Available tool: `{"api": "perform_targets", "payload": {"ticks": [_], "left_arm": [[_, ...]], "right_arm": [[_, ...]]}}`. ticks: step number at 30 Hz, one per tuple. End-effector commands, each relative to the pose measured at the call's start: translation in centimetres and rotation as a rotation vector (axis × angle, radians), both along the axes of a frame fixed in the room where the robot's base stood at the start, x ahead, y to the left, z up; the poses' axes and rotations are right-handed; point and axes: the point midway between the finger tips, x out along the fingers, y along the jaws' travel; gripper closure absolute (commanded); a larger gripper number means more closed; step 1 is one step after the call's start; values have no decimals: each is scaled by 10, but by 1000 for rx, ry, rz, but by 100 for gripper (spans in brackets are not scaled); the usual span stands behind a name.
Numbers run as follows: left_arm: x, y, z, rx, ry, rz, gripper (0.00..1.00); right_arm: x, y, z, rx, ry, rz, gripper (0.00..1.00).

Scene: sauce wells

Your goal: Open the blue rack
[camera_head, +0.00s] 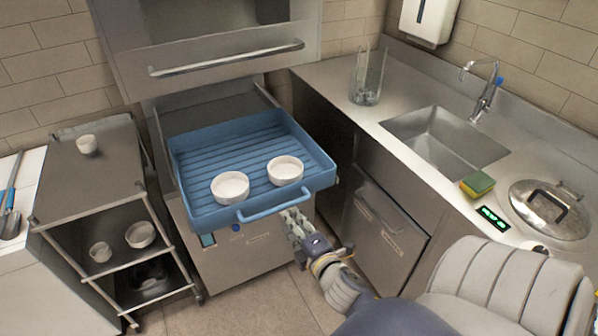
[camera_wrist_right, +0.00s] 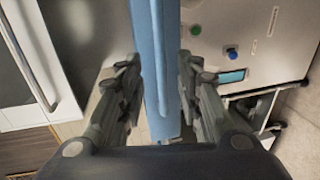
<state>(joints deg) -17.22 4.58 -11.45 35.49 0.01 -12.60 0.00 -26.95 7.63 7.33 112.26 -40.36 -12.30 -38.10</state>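The blue rack (camera_head: 232,143) is a ribbed tray that sticks out of the steel machine under its raised hood. Two white bowls, the left one (camera_head: 230,187) and the right one (camera_head: 285,170), stand in it near the front. Its front bar handle (camera_head: 270,208) faces me. My right gripper (camera_head: 291,217) is just below the right end of the handle. In the right wrist view the gripper (camera_wrist_right: 158,85) has its fingers spread on either side of the rack's blue front (camera_wrist_right: 152,45), with no clear grip on it. My left gripper is not in view.
A steel trolley (camera_head: 85,185) with white bowls stands at left. At right is a counter with a sink (camera_head: 440,140), a glass container (camera_head: 367,80), a sponge (camera_head: 477,184) and a round lid (camera_head: 550,210). A cabinet (camera_head: 385,225) stands right of the rack.

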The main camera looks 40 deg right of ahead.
Motion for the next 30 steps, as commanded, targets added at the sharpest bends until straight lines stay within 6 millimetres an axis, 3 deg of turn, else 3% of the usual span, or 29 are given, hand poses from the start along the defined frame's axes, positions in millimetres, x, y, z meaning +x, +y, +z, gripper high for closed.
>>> {"api": "perform_targets", "payload": {"ticks": [3, 9, 26, 30], "left_arm": [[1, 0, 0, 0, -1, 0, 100], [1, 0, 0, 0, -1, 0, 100], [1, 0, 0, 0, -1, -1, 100], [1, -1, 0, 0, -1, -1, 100]], "right_arm": [[-18, 4, 3, 1, 1, -1, 67], [-31, 7, 7, -2, -2, -1, 67], [-32, 7, 7, -1, -1, 0, 67], [-33, 10, -11, 37, 24, -4, 67]]}}
